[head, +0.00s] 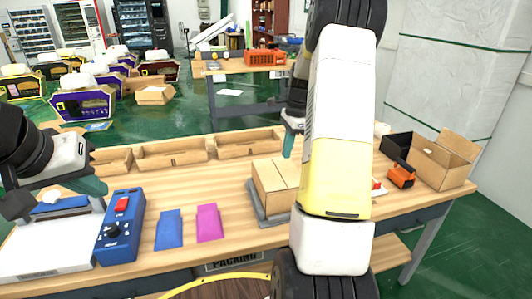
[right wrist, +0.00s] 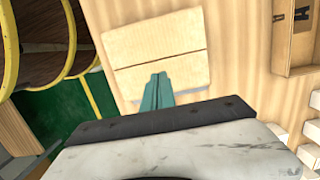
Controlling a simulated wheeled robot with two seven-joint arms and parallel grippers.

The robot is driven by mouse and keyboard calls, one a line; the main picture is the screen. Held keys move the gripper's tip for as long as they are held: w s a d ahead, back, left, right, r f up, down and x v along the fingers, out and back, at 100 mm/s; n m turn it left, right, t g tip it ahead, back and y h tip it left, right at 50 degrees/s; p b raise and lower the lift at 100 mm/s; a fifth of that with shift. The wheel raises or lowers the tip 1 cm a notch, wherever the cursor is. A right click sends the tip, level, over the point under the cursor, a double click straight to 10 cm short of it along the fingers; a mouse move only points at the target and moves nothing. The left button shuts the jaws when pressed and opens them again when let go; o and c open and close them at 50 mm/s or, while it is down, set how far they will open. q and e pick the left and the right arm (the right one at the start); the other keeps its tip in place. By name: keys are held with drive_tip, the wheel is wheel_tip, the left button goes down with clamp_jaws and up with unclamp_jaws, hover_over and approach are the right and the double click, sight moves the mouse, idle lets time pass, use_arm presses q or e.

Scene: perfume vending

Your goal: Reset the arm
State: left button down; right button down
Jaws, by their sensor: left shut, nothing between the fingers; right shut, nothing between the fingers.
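My right gripper (head: 288,146) is partly hidden behind my large white and yellow arm link in the head view. In the right wrist view its teal fingers (right wrist: 157,92) are shut together and empty. They show in front of a closed cardboard box (right wrist: 158,50); I cannot tell the gap to it. In the head view this box (head: 268,190) sits on a grey plate (head: 254,207) on the wooden table. My left gripper (head: 98,186) is shut and empty at the left, over the blue and white machine.
The blue control unit (head: 120,228) has a red switch and black knob. Blue (head: 168,229) and pink (head: 209,222) pouches lie beside it. Wooden trays (head: 172,152) line the table's back edge. An open carton (head: 442,162) and orange device (head: 401,176) stand at right.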

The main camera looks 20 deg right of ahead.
wheel_tip(320, 180, up, 10)
drive_tip(key=d+f, duration=0.1)
drive_tip(key=s+a+r+n+t, duration=0.2)
drive_tip(key=s+a+r+n, duration=0.3)
drive_tip(key=s+a+r, duration=0.15)
drive_tip(key=s+a+n+t, duration=0.2)
drive_tip(key=s+a+n, duration=0.4)
drive_tip(key=s, duration=0.3)
drive_tip(key=s+a+n+t, duration=0.2)
drive_tip(key=s+a+n, duration=0.5)
drive_tip(key=s+n, duration=0.1)
drive_tip(key=shift+s+a+r, duration=0.3)
drive_tip(key=shift+s+r, duration=0.05)
drive_tip(key=shift+s, duration=0.55)
